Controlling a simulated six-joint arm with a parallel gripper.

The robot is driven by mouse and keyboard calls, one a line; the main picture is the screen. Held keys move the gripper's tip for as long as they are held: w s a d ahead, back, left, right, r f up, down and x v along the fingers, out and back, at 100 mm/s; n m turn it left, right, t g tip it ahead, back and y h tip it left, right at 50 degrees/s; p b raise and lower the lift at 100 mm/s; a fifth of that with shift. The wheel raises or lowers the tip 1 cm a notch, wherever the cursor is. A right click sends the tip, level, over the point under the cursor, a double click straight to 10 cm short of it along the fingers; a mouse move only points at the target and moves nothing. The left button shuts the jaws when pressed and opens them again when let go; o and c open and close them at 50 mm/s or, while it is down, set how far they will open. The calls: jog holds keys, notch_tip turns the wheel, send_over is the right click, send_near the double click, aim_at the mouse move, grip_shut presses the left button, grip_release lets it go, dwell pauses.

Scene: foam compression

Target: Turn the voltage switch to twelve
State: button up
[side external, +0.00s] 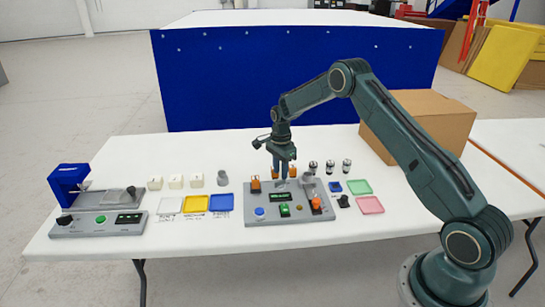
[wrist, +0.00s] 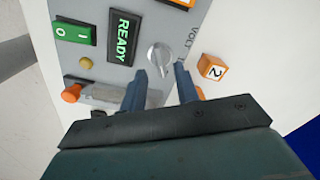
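The voltage switch is a silver rotary knob (wrist: 160,56) on the grey control panel (wrist: 215,12), with partly visible "VOLT" lettering beside it. Its pointer setting is not clear to me. My gripper (wrist: 160,70) is open, its two dark fingers pointing at the knob, one to each side of its near end. I cannot tell whether they touch it. An orange block (wrist: 212,67) marked "2" lies just right of the right finger. In the side view my gripper (side external: 284,173) points down over the back of the panel (side external: 262,222), and the knob is hard to make out.
The panel has a READY display (wrist: 123,36), a green rocker switch (wrist: 74,32), a yellow button (wrist: 86,62) and an orange knob (wrist: 72,93). Small black-and-silver cylinders (side external: 330,166) stand behind it at right. Coloured trays (side external: 195,204) lie left; a cardboard box (side external: 425,120) stands behind.

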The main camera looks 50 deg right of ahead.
aim_at(280, 182)
jog(key=shift+f, duration=1.65)
grip_shut()
